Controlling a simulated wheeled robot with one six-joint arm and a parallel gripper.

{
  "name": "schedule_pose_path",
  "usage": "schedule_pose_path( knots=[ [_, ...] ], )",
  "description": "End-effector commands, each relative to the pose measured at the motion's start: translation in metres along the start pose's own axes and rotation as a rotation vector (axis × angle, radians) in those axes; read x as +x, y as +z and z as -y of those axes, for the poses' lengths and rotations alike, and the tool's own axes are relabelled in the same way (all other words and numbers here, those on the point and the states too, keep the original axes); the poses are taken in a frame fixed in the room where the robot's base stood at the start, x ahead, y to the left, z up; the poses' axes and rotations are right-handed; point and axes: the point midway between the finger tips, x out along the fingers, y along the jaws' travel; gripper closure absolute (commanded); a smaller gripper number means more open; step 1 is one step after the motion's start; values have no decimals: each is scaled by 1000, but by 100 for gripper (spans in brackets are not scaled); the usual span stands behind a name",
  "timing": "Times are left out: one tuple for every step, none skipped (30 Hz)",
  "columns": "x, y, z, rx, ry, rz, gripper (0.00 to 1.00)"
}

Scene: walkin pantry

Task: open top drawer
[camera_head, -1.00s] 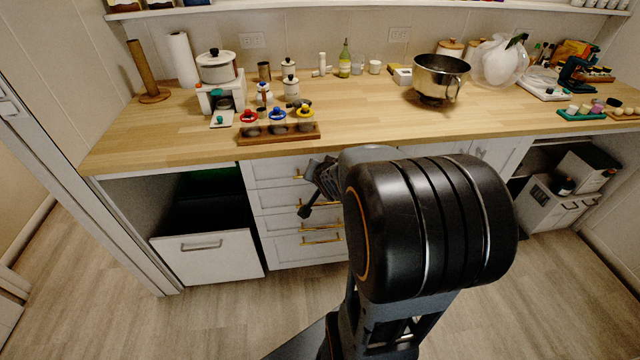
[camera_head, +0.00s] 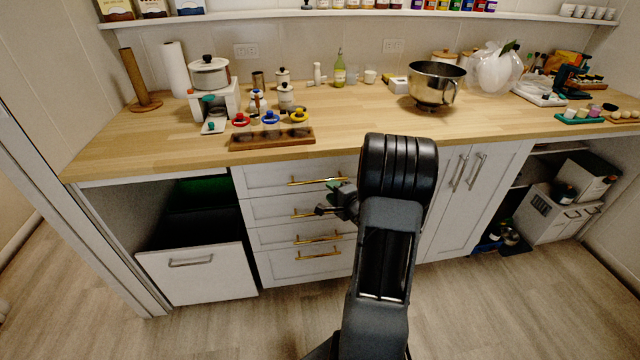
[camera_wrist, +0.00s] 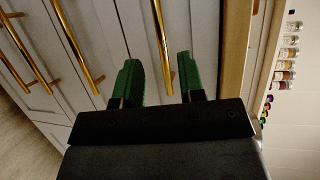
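The top drawer (camera_head: 270,177) is the uppermost in a white stack under the wooden counter, and it looks shut. Its gold bar handle (camera_head: 318,181) runs sideways across its front. My gripper (camera_head: 337,203) is in front of the stack, close to the right part of the upper handles. In the wrist view, my gripper (camera_wrist: 160,82) has its two green fingers wide apart. The handle nearest the counter, the top one (camera_wrist: 163,45), lies in the gap between them in the picture. I see no contact, and the depth between fingers and handle is hard to tell. My arm hides the drawer's right end.
Lower drawers with gold handles (camera_head: 318,237) are below. The counter edge (camera_head: 200,162) overhangs the stack. An open bay with a white bin (camera_head: 200,272) is left; cabinet doors (camera_head: 455,210) are right. Floor in front is clear.

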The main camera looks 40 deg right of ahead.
Motion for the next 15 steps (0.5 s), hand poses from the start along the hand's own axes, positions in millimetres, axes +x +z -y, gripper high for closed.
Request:
schedule_pose_path(
  knots=[
    [11,1,-2,-1,0,3,63],
    [17,0,-1,-2,-1,3,63],
    [24,1,-2,-2,1,3,63],
    [30,1,-1,-2,0,2,63],
    [34,1,-1,-2,-1,2,63],
    [41,1,-1,-3,0,3,63],
    [46,1,-1,-3,1,2,63],
    [50,0,-1,-2,0,1,63],
    [55,1,-1,-2,0,1,63],
    [59,1,-1,-2,0,1,63],
    [62,1,-1,-2,1,1,63],
    [66,0,-1,-2,1,1,63],
    [68,0,0,-2,0,0,63],
    [71,0,0,-2,0,0,63],
    [73,0,0,-2,0,0,63]
  ],
)
